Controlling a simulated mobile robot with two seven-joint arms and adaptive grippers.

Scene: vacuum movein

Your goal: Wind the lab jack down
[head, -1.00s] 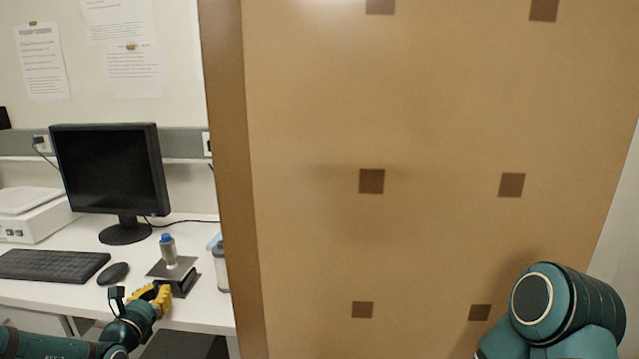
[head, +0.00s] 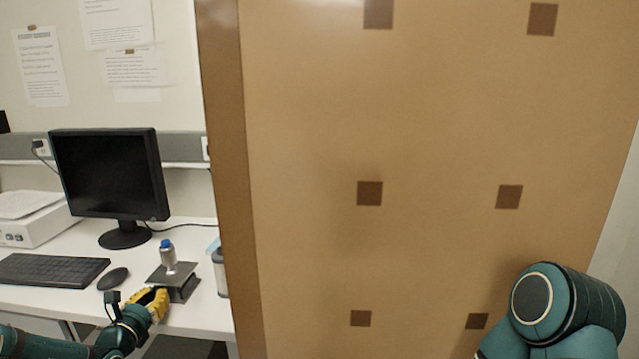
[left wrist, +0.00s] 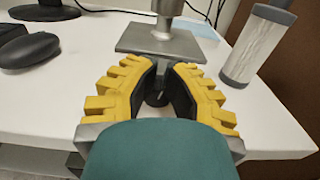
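The lab jack (head: 180,288) stands near the front edge of the white desk, with a flat grey top plate. The plate also shows in the left wrist view (left wrist: 190,46). A small grey bottle with a blue cap (head: 168,256) stands upright on it. My left gripper (left wrist: 168,68), with yellow fingers, is at the jack's near side, below plate level; its fingertips lie close together. A dark round part (left wrist: 157,98) shows between the fingers; I cannot tell whether they grip it. The jack's knob is mostly hidden. My right gripper is out of view.
A monitor (head: 110,172), keyboard (head: 50,271) and mouse (head: 113,279) are left of the jack. A clear container with a grey lid (left wrist: 252,48) stands close to its right. A large tan panel (head: 430,120) fills the right side.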

